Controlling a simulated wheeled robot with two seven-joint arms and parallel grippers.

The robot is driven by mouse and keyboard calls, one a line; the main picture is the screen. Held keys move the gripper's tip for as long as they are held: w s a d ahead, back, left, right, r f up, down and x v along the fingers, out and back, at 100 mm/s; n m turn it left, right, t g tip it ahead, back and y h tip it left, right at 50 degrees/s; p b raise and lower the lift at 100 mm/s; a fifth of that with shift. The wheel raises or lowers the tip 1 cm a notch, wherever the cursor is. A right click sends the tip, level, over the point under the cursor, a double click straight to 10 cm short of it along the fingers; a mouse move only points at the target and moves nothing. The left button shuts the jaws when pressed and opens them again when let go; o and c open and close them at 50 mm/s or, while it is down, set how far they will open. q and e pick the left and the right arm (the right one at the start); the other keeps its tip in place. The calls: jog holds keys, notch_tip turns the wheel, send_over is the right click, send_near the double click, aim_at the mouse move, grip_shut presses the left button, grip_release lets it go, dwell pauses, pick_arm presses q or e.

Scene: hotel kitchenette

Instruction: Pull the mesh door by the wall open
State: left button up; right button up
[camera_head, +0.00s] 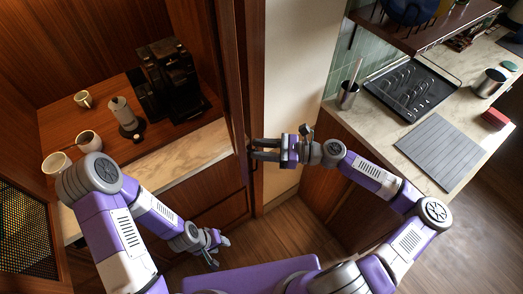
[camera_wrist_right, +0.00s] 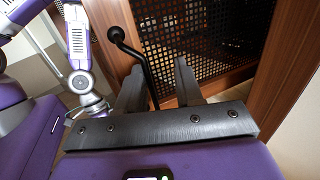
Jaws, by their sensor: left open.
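The mesh door by the wall (camera_head: 242,75) shows almost edge-on in the head view, between the wooden cabinet and the cream wall. In the right wrist view its black mesh (camera_wrist_right: 200,35) sits in a brown wooden frame, with a black bar handle (camera_wrist_right: 130,47) in front. My right gripper (camera_head: 254,149) is at the door edge; its fingers (camera_wrist_right: 158,88) are apart, with the handle bar between them, closer to the left finger. Whether they touch it I cannot tell. My left gripper (camera_head: 217,250) is open and empty, low in front of the cabinet.
Another mesh panel (camera_head: 25,235) stands at far left. The cabinet counter holds a coffee machine (camera_head: 172,80), a moka pot (camera_head: 122,112) and several cups. Wooden floor (camera_head: 290,235) is clear below the door.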

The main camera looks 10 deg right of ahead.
jog(key=shift+s, duration=0.15)
jog(key=shift+d, duration=0.1)
jog(key=v, duration=0.7)
jog(key=shift+d, duration=0.15)
jog(key=shift+s, duration=0.1)
dwell(0.3)
